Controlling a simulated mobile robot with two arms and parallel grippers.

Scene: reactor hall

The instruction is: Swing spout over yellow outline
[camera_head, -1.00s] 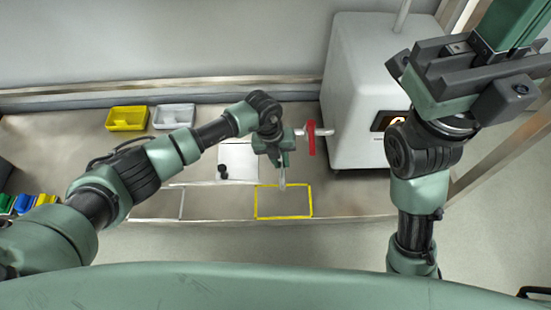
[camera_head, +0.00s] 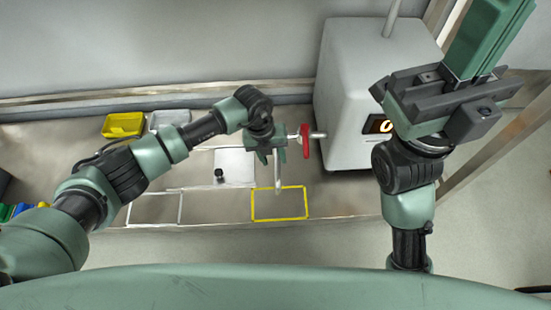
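The spout (camera_head: 278,178) is a thin pale tube on the tap at the left side of a white machine. The outline is a rectangle on the bench. A red handle (camera_head: 305,140) sits on the tap pipe between spout and machine. My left gripper (camera_head: 273,154) is at the upper part of the spout, with the tube between its fingers; grip contact is unclear. My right gripper (camera_head: 450,95) is raised at right, its fingertips unclear.
The white machine (camera_head: 345,115) stands behind at right. A white plate (camera_head: 235,167) with a small black item and a white outline (camera_head: 154,223) lie left of the yellow one. Yellow (camera_head: 122,125) and pale trays (camera_head: 167,120) stand at back left.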

